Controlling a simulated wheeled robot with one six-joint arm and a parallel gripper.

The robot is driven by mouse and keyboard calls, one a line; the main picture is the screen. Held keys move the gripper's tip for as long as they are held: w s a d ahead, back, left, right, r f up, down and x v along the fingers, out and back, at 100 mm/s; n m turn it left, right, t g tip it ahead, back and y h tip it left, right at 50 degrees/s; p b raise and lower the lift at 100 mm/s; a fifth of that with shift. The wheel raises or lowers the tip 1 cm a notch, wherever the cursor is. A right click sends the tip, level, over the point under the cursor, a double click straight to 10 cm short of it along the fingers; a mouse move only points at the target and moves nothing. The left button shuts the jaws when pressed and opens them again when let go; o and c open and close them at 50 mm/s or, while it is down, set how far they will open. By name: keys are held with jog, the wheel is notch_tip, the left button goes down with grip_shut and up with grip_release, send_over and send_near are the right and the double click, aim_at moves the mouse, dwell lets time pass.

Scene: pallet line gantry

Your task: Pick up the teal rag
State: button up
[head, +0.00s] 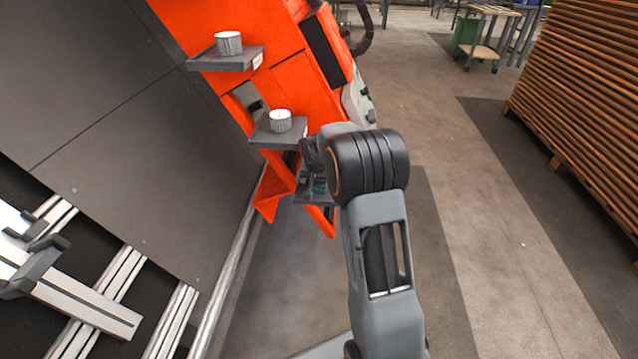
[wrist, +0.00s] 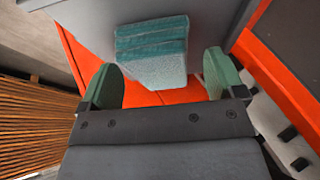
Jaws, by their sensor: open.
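The teal rag (wrist: 152,50) lies on a grey shelf (wrist: 92,20) in the upper middle of the wrist view. It looks like a folded block, teal on top and paler on the near side. My gripper (wrist: 165,72) is open, with one green-padded finger to each side of the rag's near part. I cannot tell whether the fingers touch it. In the head view my gripper is mostly hidden behind my wrist, at the lowest shelf (head: 313,197) of the orange machine.
The orange machine (head: 290,50) carries two higher grey shelves, each with a ribbed pale cylinder: the upper one (head: 228,42) and the middle one (head: 280,120). A grey wall panel (head: 110,120) stands left. Stacked wooden pallets (head: 585,80) stand right, with clear floor (head: 480,240) between.

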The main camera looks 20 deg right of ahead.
jog(key=shift+f, duration=0.15)
jog(key=shift+c, duration=0.2)
jog(key=c, duration=1)
jog(key=shift+o, duration=0.2)
jog(key=shift+r, duration=0.4)
notch_tip(320, 180, up, 4)
jog(key=shift+w+f+p, duration=0.1)
jog(key=shift+f+p, duration=0.15)
jog(key=shift+p, duration=0.85)
jog(key=s+a, duration=0.4)
jog(key=s, duration=0.4)
jog(key=s+a+p, duration=0.1)
jog(key=s+a, duration=0.3)
jog(key=s, duration=0.3)
jog(key=shift+s+a+f, duration=0.4)
